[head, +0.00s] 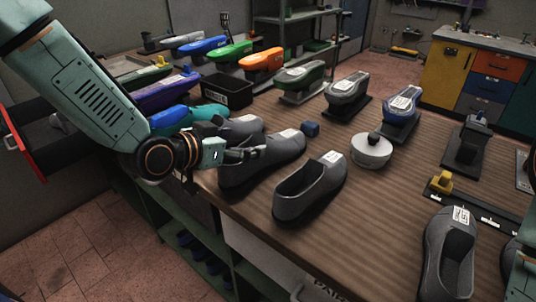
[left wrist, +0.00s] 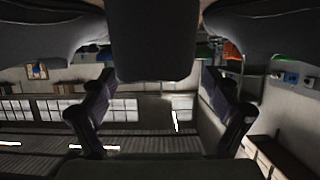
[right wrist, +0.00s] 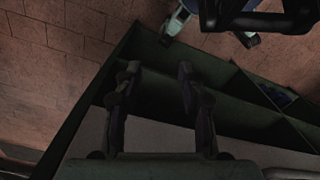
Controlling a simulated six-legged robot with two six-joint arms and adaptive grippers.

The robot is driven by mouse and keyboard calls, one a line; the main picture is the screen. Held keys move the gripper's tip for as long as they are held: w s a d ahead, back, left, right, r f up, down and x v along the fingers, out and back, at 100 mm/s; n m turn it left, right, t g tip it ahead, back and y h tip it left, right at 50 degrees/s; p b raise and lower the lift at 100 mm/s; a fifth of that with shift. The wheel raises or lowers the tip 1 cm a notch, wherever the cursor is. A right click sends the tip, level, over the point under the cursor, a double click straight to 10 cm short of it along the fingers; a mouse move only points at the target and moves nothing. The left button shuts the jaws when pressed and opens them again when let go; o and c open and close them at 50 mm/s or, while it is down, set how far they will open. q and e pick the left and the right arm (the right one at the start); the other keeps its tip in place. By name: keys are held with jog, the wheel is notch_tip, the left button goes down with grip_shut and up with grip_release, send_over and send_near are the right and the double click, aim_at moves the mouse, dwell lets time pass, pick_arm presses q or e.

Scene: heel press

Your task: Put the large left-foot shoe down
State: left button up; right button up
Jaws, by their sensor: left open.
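Several dark grey shoes stand on the wooden bench. One shoe (head: 270,163) is beside my left gripper (head: 248,154), with another shoe (head: 310,190) to its right. A further shoe (head: 242,127) is partly hidden behind my left gripper, and one more shoe (head: 447,255) is at the front right. I cannot tell which is the large left-foot one. My left gripper is open; its spread fingers also show in the left wrist view (left wrist: 160,108), with dark shapes above. My right gripper (right wrist: 158,85) is open and empty above a shelf and floor.
Coloured shoe forms, such as an orange one (head: 262,60), stand at the back. The bench (head: 375,205) is bare between the disc and the front-right shoe.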

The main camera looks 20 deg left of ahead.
aim_at(260, 140)
pick_arm(q)
jog(key=shift+b+x, duration=0.5)
jog(key=shift+x, duration=2.6)
jog(key=shift+s+f, duration=0.1)
jog(key=shift+s, duration=0.1)
jog(key=shift+c, duration=0.4)
jog(key=c, duration=1)
grip_shut()
